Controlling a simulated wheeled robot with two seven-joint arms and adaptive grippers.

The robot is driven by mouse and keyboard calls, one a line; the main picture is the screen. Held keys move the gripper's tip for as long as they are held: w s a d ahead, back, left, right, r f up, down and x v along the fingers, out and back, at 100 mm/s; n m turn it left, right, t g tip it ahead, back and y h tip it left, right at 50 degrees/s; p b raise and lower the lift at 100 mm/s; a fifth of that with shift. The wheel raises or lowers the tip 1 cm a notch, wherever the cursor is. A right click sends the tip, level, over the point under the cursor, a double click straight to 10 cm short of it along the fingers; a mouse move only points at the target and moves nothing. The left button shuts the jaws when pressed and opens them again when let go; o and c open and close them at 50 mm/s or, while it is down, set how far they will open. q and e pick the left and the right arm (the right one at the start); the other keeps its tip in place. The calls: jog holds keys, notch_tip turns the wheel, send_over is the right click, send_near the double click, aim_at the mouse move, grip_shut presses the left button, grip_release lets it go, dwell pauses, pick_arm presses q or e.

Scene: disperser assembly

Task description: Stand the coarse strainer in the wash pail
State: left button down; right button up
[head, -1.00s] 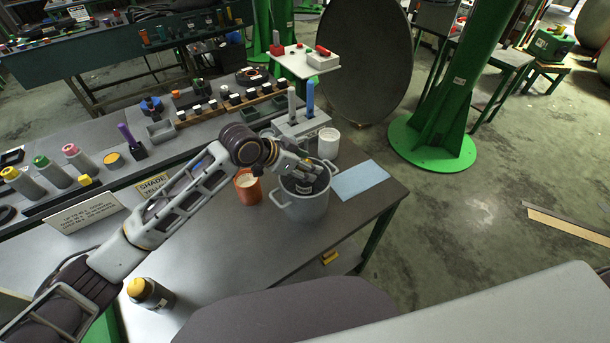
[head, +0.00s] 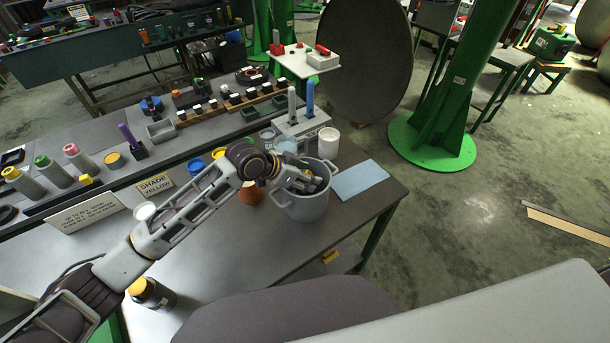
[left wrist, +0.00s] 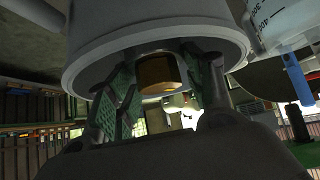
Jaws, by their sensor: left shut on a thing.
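The wash pail (head: 308,209) is a grey pail with side lugs near the right end of the bench. My left gripper (head: 312,182) reaches over its left rim and into its mouth. In the left wrist view the pail's grey wall (left wrist: 150,28) fills the top, and my left gripper (left wrist: 150,95) has its green-padded fingers shut around a brown, knob-like end (left wrist: 157,73). I take this to be part of the coarse strainer; the rest is hidden by the gripper and pail. I cannot tell whether it touches the pail's bottom. My right gripper is not in view.
A white tub (head: 328,142) stands behind the pail and a blue cloth (head: 360,179) lies to its right. An orange cup (head: 250,193) is close at left, partly behind my arm. A yellow-capped jar (head: 150,293) stands at front left. The bench front is mostly clear.

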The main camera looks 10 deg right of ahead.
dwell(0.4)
pick_arm(q)
jog(key=c, duration=0.9)
grip_release()
jog(key=shift+f, duration=0.2)
jog(key=shift+r, duration=0.15)
jog(key=shift+b+v, duration=0.45)
jog(key=shift+v, duration=5.55)
